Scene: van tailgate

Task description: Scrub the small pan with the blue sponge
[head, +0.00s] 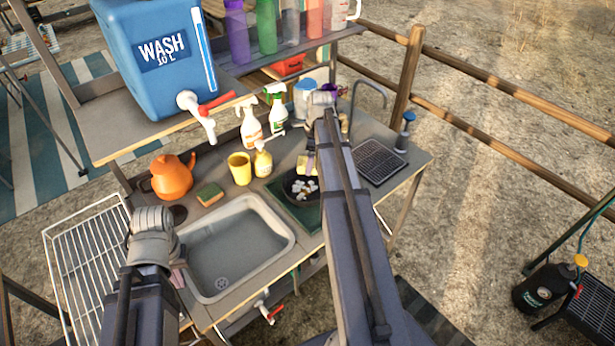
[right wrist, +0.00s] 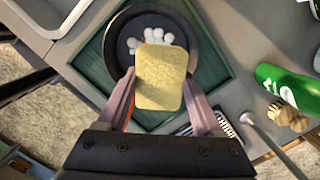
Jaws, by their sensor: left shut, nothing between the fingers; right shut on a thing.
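The small dark pan (head: 290,194) lies on a green mat right of the sink and holds several white lumps. It also shows in the right wrist view (right wrist: 122,28). My right gripper (right wrist: 160,80) is shut on a sponge (right wrist: 160,92) over the pan; the face I see is yellow, and no blue shows. The sponge is partly visible in the head view (head: 302,165). I cannot tell whether it touches the pan. My left gripper (head: 178,277) is shut and empty at the sink's left edge. Another sponge (head: 210,194), orange and green, lies behind the sink.
The sink (head: 284,252) lies between my arms, with a wire rack (head: 75,250) on the left. An orange kettle (head: 172,177), yellow cup (head: 240,168) and spray bottles (head: 250,125) stand behind. A dark drainer (head: 380,160) is right of the mat. A blue water tank (head: 150,60) stands above.

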